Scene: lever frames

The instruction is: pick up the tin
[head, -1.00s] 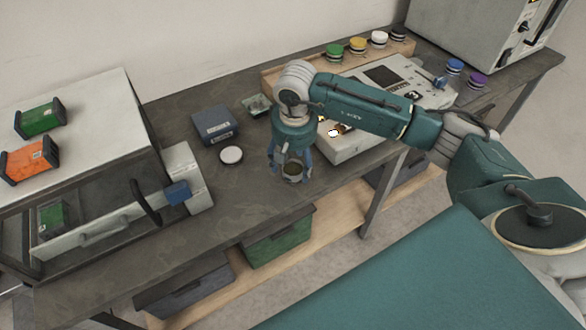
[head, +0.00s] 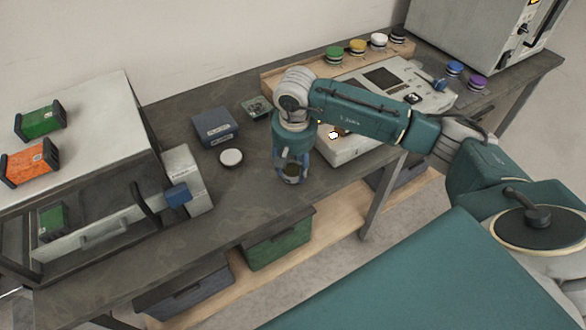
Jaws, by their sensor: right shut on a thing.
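The tin (head: 292,173) is a small grey open-topped can with a dark inside, near the front edge of the workbench (head: 250,208). My right gripper (head: 291,172) points down over it and is shut on it, with a finger on either side. I cannot tell whether the tin touches the bench. A white round lid (head: 231,157) lies flat on the bench to the left of the tin. My left gripper is not in view.
A blue box (head: 215,126) and a small green board (head: 256,107) lie behind. A grey device (head: 350,140) stands close on the right. An open-fronted cabinet (head: 80,130) with green and orange modules fills the left. Several coloured jars stand at the back right.

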